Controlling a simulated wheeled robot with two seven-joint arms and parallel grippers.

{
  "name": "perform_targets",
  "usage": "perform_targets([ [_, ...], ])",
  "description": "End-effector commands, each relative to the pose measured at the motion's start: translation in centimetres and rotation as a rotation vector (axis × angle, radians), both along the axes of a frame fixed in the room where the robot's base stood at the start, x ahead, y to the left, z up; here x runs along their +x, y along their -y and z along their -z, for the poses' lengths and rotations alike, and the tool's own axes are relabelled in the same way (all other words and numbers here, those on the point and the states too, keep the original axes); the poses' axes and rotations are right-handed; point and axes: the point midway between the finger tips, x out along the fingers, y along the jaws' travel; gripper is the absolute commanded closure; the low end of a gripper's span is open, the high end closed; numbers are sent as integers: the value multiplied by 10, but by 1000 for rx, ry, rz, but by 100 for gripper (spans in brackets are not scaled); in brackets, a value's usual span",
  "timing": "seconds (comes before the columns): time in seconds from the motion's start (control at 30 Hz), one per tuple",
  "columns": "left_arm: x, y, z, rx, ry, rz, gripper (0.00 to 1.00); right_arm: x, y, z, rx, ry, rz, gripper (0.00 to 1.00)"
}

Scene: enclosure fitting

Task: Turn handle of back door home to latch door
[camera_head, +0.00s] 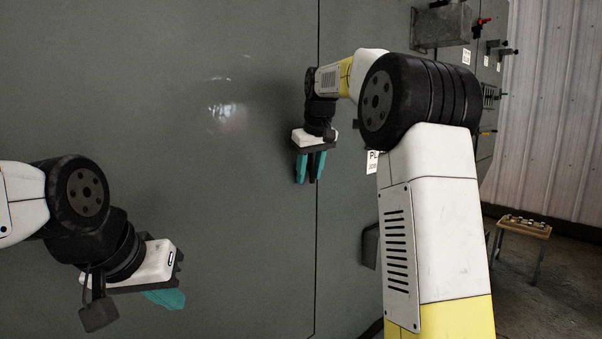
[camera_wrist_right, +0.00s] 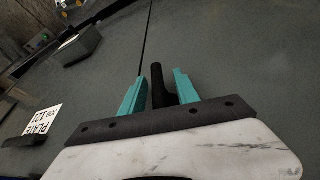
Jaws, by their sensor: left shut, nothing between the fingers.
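The back door is a large flat grey panel (camera_head: 230,210), with a thin vertical seam along its right edge. It looks flush with the neighbouring panel. A black handle (camera_wrist_right: 157,82) stands at the seam in the right wrist view. My right gripper (camera_head: 310,178) points down at the seam in the head view. Its two teal fingers (camera_wrist_right: 160,74) are apart, one on each side of the handle, with gaps visible on both sides. The handle is mostly hidden in the head view. My left gripper (camera_head: 168,300) is shut and empty, low at the left in front of the door.
A label plate (camera_head: 373,161) and a grey box-like fitting (camera_head: 369,246) are on the panel right of the seam. A grey box (camera_head: 441,25) and small levers (camera_head: 500,50) are farther right. A small wooden-topped stand (camera_head: 524,227) stands at the right.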

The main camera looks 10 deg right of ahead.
Motion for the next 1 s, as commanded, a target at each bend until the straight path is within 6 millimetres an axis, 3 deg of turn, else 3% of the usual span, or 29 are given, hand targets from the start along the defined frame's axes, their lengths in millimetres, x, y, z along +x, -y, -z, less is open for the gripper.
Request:
perform_targets([
  [0.13,0,0,0,0,0,0,100,0,0,0,0,0,0,63],
  [0.33,0,0,0,0,0,0,100,0,0,0,0,0,0,100],
  [1.0,0,0,0,0,0,0,100,0,0,-1,91,-57,3,100],
])
